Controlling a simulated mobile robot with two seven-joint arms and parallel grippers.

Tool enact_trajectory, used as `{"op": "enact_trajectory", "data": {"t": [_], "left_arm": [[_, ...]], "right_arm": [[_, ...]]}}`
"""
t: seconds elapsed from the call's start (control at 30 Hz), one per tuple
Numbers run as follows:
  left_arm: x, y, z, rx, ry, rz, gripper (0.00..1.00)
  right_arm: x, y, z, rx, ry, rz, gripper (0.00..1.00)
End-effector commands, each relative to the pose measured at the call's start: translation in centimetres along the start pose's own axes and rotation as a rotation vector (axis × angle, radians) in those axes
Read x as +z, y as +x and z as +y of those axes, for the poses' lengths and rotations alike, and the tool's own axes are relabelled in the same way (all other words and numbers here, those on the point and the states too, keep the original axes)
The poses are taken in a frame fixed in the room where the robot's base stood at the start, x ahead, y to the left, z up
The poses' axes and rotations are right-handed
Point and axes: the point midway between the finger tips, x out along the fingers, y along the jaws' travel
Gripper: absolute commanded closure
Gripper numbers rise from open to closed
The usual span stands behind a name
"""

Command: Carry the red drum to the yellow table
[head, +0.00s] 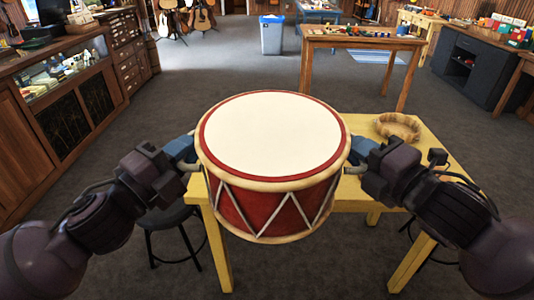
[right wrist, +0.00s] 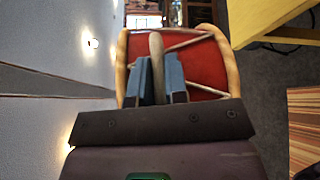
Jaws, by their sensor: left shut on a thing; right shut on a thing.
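The red drum (head: 270,210) is upright, with a white head, cream hoops and a white zigzag. My left gripper (head: 186,152) is shut at its left side, and what it grips there is mostly hidden. My right gripper (head: 358,153) is at its right side; in the right wrist view its blue fingers (right wrist: 159,82) are shut on a pale handle (right wrist: 156,45) of the drum (right wrist: 192,62). The yellow table (head: 432,160) shows behind and below the drum. The drum overlaps its near edge in the head view; I cannot tell whether they touch.
A woven ring (head: 398,127) lies on the table's right part. Dark stools (head: 170,216) stand by the table. Grey floor is open at left.

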Motion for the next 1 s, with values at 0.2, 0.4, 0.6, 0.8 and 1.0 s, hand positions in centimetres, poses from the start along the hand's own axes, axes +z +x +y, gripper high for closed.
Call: {"op": "enact_trajectory", "data": {"t": [0.2, 0.4, 0.6, 0.8, 1.0], "left_arm": [[-0.1, 0.0, -0.1, -0.002, -0.004, 0.003, 1.0], [-0.1, 0.0, -0.1, -0.002, -0.004, 0.003, 1.0], [-0.1, 0.0, -0.1, -0.002, -0.004, 0.003, 1.0], [0.3, 0.3, 0.7, -0.001, -0.005, 0.002, 1.0], [1.2, 1.0, 2.3, -0.001, -0.005, 0.001, 1.0]], "right_arm": [[0.0, 0.0, 0.3, 0.007, -0.004, 0.001, 1.0], [0.0, 0.0, 0.3, 0.007, -0.004, 0.001, 1.0], [0.0, 0.0, 0.2, 0.007, -0.004, 0.001, 1.0], [0.1, 0.5, -0.6, 0.005, -0.003, 0.0, 1.0], [0.4, 1.5, -2.1, 0.005, -0.004, 0.0, 1.0]]}}
